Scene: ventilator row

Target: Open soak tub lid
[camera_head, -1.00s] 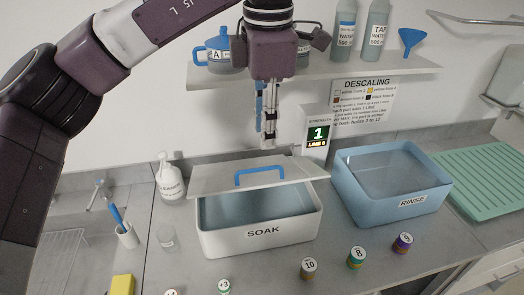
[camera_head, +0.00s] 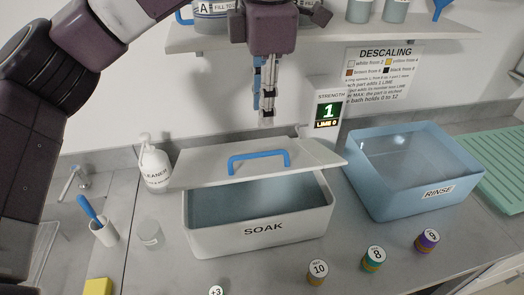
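The white soak tub (camera_head: 262,232), labelled SOAK, stands on the counter in the head view. Its pale lid (camera_head: 215,171) has a blue handle (camera_head: 259,157) and sits toward the tub's back, leaving the front part of the opening uncovered. The inside looks grey-blue. My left gripper (camera_head: 263,112) points down above and behind the lid handle, apart from it. Its fingers look close together, but I cannot tell whether they are fully shut. Nothing shows between them. My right gripper is not in view.
A blue RINSE tub (camera_head: 402,189) stands to the right. A strength display (camera_head: 328,112) reading 1 is behind the lid. A cleaner bottle (camera_head: 154,165) stands left. Several numbered pots, such as the 10 pot (camera_head: 317,271), line the front. A shelf (camera_head: 330,36) hangs above.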

